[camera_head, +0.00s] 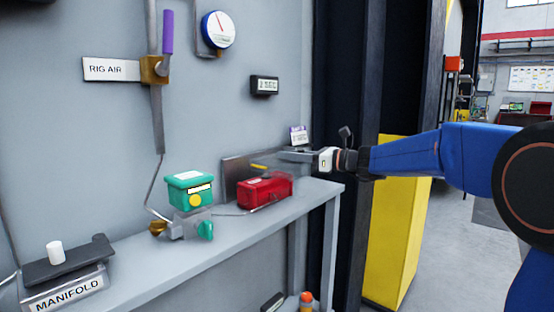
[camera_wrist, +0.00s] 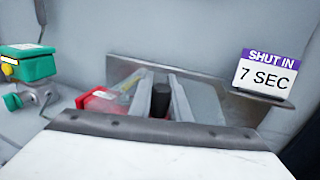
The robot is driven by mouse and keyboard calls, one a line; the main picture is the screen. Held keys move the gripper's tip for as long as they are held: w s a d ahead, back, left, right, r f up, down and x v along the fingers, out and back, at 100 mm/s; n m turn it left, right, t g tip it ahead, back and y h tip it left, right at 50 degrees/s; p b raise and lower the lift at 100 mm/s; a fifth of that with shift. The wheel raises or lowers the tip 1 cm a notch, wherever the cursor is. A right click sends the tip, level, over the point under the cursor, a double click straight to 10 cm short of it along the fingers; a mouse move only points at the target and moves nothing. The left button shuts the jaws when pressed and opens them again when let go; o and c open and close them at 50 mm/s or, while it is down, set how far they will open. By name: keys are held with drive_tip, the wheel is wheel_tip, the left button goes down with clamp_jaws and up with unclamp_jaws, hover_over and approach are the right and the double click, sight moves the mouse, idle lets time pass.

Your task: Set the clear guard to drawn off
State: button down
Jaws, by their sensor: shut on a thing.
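The knob seems to belong to the clear guard (camera_wrist: 129,84), a faint see-through cover just left of the fingers. The red box (camera_head: 265,190) sits on the shelf, left of and below my gripper; it also shows in the wrist view (camera_wrist: 98,101). The guard's edges are hard to see, and the fingers hide part of it.
A grey plate (camera_head: 236,166) stands behind the red box. A teal actuator (camera_head: 190,190) on a valve is to its left on the shelf (camera_head: 205,250). A "SHUT IN 7 SEC" card (camera_wrist: 267,75) is at the right. A yellow panel (camera_head: 395,220) stands beyond the shelf end.

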drive_tip(key=w+d, duration=0.1)
drive_tip(key=w, duration=0.1)
drive_tip(key=w+d, duration=0.4)
drive_tip(key=w, duration=0.1)
drive_tip(key=shift+d, duration=0.25)
drive_tip(key=c, duration=1.7)
unclamp_jaws()
drive_tip(key=shift+o, duration=0.2)
drive_tip(key=shift+d, duration=0.1)
drive_tip(key=v, duration=1.7)
drive_tip(key=shift+s, duration=0.15)
